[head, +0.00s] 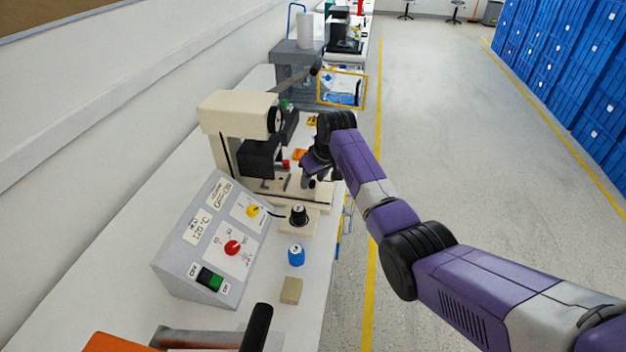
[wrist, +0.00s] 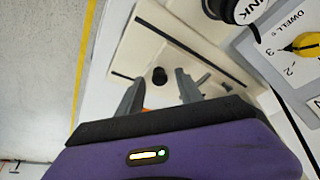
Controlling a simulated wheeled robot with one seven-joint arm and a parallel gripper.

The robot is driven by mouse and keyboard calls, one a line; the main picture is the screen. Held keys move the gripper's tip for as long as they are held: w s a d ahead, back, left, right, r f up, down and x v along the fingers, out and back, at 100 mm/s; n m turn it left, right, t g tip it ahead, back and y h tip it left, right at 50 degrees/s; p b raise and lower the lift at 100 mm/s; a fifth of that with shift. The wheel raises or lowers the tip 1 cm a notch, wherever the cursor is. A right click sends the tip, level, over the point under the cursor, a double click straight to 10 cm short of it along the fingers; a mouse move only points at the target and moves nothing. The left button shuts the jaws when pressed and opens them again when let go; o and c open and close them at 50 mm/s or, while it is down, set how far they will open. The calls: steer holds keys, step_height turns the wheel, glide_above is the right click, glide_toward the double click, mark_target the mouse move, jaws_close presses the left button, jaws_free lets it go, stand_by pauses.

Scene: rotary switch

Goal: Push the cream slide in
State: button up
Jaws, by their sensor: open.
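The cream machine (head: 235,115) stands on the bench with a black head above its base. The cream slide (wrist: 142,48) looks like the flat cream plate with a small black knob (wrist: 160,75) in the wrist view; its exact edges against the base are hard to tell. In the head view the plate (head: 322,193) is partly hidden by my gripper (head: 310,180). In the wrist view my gripper (wrist: 158,80) is open, with its grey fingers on either side of the black knob. I cannot tell whether they touch the plate.
A sloped grey control panel (head: 195,262) with yellow and red dials stands in front of the machine. Floor is open to the right.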

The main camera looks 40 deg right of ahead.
mark_target(296, 183)
steer(key=shift+w+f, duration=0.1)
steer(key=shift+f, duration=0.05)
steer(key=shift+c, duration=0.4)
jaws_close()
stand_by(1.0)
steer(key=w+a+b, duration=0.2)
steer(key=w, duration=0.1)
steer(key=shift+w+a+f, duration=0.1)
steer(key=shift+a, duration=0.15)
steer(key=shift+w+a+r, duration=0.1)
steer(key=shift+r, duration=0.1)
